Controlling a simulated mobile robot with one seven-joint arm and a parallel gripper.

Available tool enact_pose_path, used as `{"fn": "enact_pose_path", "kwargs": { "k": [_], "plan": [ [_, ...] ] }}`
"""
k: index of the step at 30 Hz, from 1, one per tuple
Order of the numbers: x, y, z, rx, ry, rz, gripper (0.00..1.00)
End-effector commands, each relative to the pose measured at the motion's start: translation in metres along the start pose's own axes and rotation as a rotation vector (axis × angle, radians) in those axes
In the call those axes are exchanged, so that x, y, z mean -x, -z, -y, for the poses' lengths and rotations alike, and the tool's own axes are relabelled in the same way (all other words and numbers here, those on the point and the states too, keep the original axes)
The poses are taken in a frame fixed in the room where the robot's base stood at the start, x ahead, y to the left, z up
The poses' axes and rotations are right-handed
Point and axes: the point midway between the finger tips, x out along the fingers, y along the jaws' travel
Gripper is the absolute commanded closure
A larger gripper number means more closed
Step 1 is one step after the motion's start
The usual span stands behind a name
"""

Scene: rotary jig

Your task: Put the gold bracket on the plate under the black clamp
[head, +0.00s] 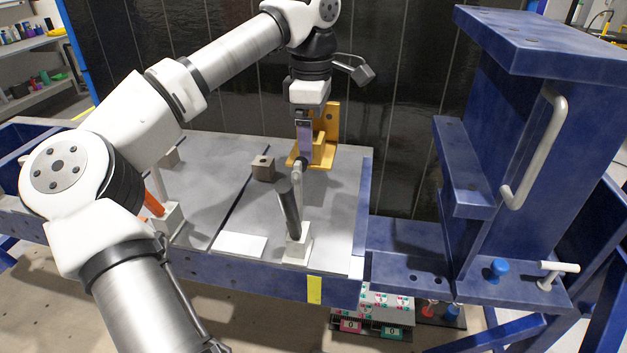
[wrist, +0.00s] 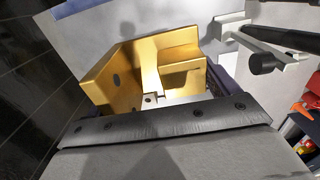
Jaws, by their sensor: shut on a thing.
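The gold bracket (head: 331,120) is at the back right of the grey plate (head: 335,200), with its tall wall at the back. My gripper (head: 304,154) points down at it and is shut on part of it. In the wrist view, the bracket (wrist: 122,78) extends beyond my gripper (wrist: 152,98), whose fingertips are mostly hidden. I cannot tell whether the bracket touches the plate. The black clamp (head: 290,212) stands on the plate in front of the bracket, its black handle tilted up. It also shows at the upper right of the wrist view (wrist: 262,62).
An orange-handled clamp (head: 154,204) stands on the left, partly behind my arm. A blue frame (head: 520,150) with a grey handle rises on the right. A dark panel stands behind the table.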

Motion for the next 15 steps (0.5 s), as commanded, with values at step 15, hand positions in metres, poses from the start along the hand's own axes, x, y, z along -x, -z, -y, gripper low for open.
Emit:
{"fn": "enact_pose_path", "kwargs": {
  "k": [15],
  "plan": [
    [-0.072, 0.0, 0.0, 0.0, -0.001, 0.0, 0.51]
  ]
}}
